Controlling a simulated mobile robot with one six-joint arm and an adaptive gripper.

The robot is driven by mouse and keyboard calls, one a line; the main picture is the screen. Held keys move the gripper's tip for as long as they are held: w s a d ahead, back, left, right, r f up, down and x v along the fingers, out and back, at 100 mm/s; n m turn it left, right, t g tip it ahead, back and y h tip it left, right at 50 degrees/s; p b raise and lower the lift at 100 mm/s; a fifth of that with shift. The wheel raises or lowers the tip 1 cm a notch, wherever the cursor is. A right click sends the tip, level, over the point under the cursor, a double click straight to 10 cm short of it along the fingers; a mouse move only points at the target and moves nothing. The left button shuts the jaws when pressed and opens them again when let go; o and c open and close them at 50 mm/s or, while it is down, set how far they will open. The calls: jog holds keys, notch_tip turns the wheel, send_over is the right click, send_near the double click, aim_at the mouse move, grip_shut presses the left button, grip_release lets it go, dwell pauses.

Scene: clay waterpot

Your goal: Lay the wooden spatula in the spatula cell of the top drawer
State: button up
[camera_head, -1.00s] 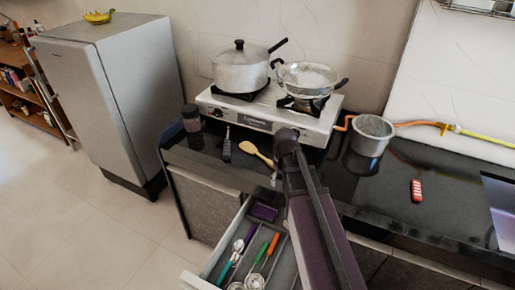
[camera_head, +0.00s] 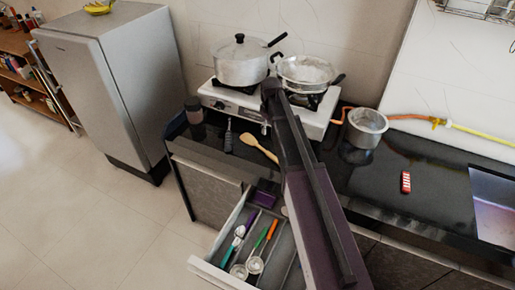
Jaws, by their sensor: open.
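The wooden spatula (camera_head: 262,149) lies on the dark counter in front of the stove, its broad end toward the upper left. The top drawer (camera_head: 208,269) is pulled open below the counter. Its divided insert holds utensils with teal, purple, green and orange handles, and a purple item at the back. A cell on the right side, partly behind my arm, shows a bare dark floor; I cannot tell for sure which is the spatula cell. My arm rises from the lower right across the drawer and counter to the stove front. My gripper is hidden behind it and cannot be made out.
A black-handled utensil (camera_head: 229,137) and a dark jar (camera_head: 194,112) stand left of the spatula. The stove (camera_head: 232,100) carries a lidded pot (camera_head: 240,65) and a pan (camera_head: 308,73). A metal pot (camera_head: 366,128) and a red item (camera_head: 406,182) are to the right.

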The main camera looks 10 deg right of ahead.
jog(key=shift+f, duration=0.15)
jog(key=b, duration=0.9)
send_over(269, 152)
notch_tip(269, 152, down, 8)
jog(key=shift+a+f, duration=0.1)
jog(key=shift+f, duration=0.1)
jog(key=shift+f, duration=0.15)
jog(key=shift+s+f+b, duration=0.1)
jog(key=shift+f+b, duration=2.35)
grip_shut()
